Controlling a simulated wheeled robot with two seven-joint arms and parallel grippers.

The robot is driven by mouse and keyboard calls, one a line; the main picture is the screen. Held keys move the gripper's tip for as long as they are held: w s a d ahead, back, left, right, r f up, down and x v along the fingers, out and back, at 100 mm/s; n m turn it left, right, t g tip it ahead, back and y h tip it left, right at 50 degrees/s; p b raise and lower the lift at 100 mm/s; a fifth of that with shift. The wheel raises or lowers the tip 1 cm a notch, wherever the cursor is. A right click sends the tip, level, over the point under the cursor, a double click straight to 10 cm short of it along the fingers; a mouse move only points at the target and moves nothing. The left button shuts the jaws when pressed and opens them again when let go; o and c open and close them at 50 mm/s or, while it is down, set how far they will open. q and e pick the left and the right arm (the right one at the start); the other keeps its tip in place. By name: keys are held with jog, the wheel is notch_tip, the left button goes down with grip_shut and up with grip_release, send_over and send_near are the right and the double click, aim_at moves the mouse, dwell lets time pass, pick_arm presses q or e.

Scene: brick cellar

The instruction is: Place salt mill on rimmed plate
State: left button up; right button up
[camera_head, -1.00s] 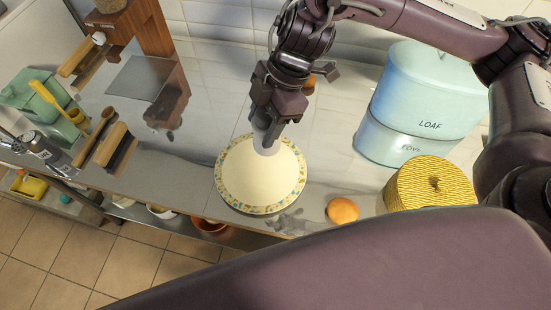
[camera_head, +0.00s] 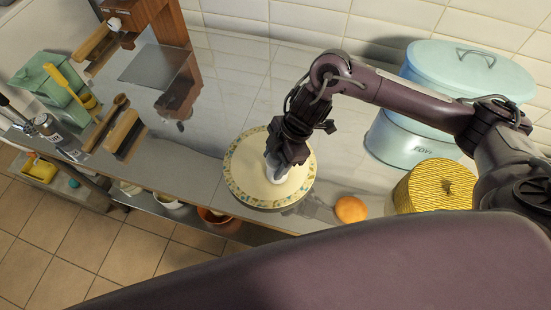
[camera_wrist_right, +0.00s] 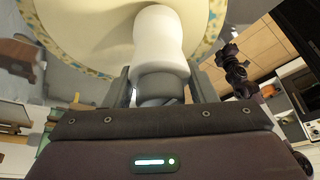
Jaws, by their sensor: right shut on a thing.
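The rimmed plate (camera_head: 240,186), cream with a patterned floral rim, lies on the shiny counter near its front edge in the head view. Its rim also shows in the wrist view (camera_wrist_right: 75,65). My right gripper (camera_head: 280,164) is over the plate, pointing down, and shut on the salt mill (camera_head: 275,174). In the wrist view the mill (camera_wrist_right: 158,38) is white with a grey part between the fingers, its white end towards the plate. I cannot tell whether it touches the plate.
An orange fruit (camera_head: 351,209) and a yellow woven container (camera_head: 435,187) stand right of the plate. Blue bins (camera_head: 462,72) stand behind them. A brush (camera_head: 124,135), a green caddy (camera_head: 62,88) and a wooden stand (camera_head: 165,25) are at left.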

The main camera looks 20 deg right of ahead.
jog(key=shift+f, duration=0.35)
jog(key=shift+f, duration=0.15)
jog(key=o, duration=1.4)
jog(key=v, duration=1.2)
jog(key=shift+b, duration=0.4)
jog(key=shift+s, duration=0.1)
